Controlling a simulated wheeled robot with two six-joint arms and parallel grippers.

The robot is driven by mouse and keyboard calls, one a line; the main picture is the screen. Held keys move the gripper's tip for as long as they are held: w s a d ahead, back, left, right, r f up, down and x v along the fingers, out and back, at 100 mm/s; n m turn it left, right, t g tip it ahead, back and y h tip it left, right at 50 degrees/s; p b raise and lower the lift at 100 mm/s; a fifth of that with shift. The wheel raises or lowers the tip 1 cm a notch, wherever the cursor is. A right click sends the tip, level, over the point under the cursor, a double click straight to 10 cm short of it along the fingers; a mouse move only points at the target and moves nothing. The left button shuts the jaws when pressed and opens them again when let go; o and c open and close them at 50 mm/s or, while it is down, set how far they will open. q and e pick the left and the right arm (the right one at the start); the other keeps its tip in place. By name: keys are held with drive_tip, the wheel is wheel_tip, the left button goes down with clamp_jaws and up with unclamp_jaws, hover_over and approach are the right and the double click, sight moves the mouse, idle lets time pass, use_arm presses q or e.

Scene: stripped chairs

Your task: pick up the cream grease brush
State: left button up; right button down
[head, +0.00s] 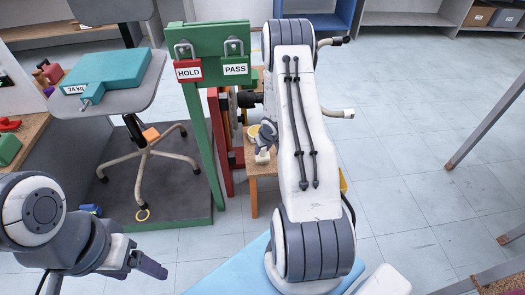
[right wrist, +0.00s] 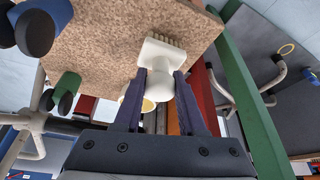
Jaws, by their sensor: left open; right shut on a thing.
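The cream grease brush (right wrist: 162,58) is in the right wrist view, its short bristles toward the top of the picture. My right gripper (right wrist: 160,78) is shut on its handle, with one dark finger on each side. The bristle end lies over a speckled brown board (right wrist: 100,38); I cannot tell whether they touch. In the head view my right arm covers most of that gripper. My left gripper (head: 138,266) is open and empty at the lower left, over the floor, well apart from the brush.
A green stand (head: 203,130) bears HOLD (head: 188,70) and PASS (head: 236,66) tags. Left of it is a swivel chair base (head: 150,145) under a grey seat with a teal 24 kg block (head: 108,70). A round yellowish thing (right wrist: 149,104) is behind the brush.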

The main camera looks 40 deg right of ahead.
wheel_tip(320, 180, up, 3)
drive_tip(key=shift+r+p, duration=0.2)
drive_tip(key=shift+p, duration=0.8)
drive_tip(key=s+d+r+p, duration=0.6)
drive_tip(key=s+d, duration=0.2)
drive_tip(key=shift+s+r, duration=0.25)
drive_tip(key=shift+s, duration=0.05)
drive_tip(key=c, duration=1.3)
unclamp_jaws()
clamp_jaws()
